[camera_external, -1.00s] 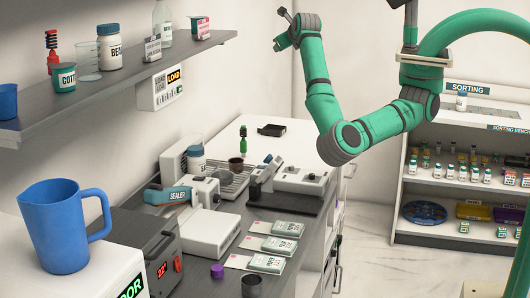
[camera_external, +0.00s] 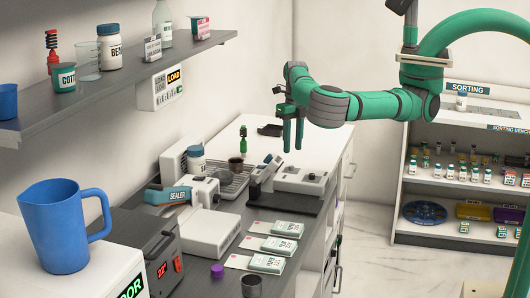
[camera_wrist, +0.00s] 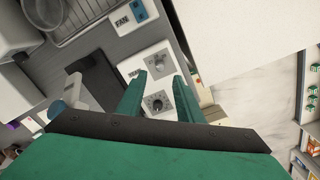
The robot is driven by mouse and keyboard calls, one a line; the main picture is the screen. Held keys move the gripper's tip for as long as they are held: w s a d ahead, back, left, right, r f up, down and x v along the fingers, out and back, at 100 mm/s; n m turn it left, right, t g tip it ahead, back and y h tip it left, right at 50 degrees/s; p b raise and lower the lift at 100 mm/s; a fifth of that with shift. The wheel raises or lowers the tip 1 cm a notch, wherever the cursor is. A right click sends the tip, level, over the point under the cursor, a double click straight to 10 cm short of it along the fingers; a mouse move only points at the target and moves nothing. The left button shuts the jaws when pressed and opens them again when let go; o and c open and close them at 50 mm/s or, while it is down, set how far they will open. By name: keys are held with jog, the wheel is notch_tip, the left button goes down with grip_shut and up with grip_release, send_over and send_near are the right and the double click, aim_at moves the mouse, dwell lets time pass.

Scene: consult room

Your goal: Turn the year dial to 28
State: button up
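A white box (camera_external: 301,178) with a dark dial (camera_external: 311,177) stands on the worktop below and a little right of my gripper in the external view.
A dark plate (camera_external: 290,203) lies in front of the box. A drying rack (camera_external: 232,180), a sealer (camera_external: 178,196) and several labelled packs (camera_external: 280,246) stand on the worktop to the left and front. A dark item (camera_external: 270,130) lies behind the gripper.

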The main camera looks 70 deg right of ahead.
aim_at(292, 166)
notch_tip(292, 166, down, 7)
jog(key=shift+r, duration=0.1)
jog(key=shift+c, duration=0.2)
grip_shut()
